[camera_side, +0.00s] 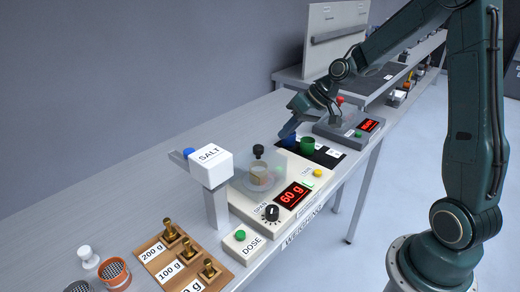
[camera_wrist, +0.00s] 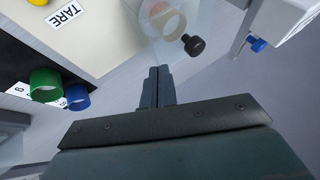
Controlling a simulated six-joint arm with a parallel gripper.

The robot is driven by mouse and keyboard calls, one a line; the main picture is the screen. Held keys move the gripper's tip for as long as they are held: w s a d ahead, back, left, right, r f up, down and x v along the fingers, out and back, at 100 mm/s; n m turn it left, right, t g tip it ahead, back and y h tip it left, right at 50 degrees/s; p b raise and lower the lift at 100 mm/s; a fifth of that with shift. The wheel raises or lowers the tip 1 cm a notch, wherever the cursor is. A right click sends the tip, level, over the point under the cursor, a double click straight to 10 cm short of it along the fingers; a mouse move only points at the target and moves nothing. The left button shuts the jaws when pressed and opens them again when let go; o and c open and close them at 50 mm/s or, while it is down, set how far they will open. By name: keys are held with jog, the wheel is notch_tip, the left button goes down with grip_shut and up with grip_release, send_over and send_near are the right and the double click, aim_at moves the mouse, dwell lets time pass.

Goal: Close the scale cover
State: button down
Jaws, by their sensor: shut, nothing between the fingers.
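The scale (camera_side: 288,214) is a cream box with a red display reading 60 g. A clear, see-through cover (camera_side: 272,170) with a black knob (camera_side: 258,150) is at its far side, around or beside a small cup (camera_side: 259,175). I cannot tell from its faint edges how far it is shut. In the wrist view the knob (camera_wrist: 193,45) and the clear cover (camera_wrist: 152,25) are at the top, just beyond my fingertips. My gripper (camera_side: 287,133) is shut and empty, behind the scale near the blue and green cups, apart from the knob. Its fingers show in the wrist view (camera_wrist: 158,72).
The white SALT hopper (camera_side: 211,165) stands on a post left of the scale. A green cup (camera_side: 307,145) and blue cup (camera_wrist: 77,96) stand on a dark mat. Brass weights (camera_side: 189,248) sit in a wooden tray. A grey unit (camera_side: 350,129) with a red display is beyond.

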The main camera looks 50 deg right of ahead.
jog(key=v, duration=0.8)
jog(key=s+a+r+n+h, duration=0.1)
jog(key=s+a+r+h, duration=0.25)
jog(key=s+a, duration=0.45)
jog(key=s+a+h, duration=0.1)
jog(key=s+a, duration=0.2)
jog(key=s, duration=1)
jog(key=shift+r, duration=0.35)
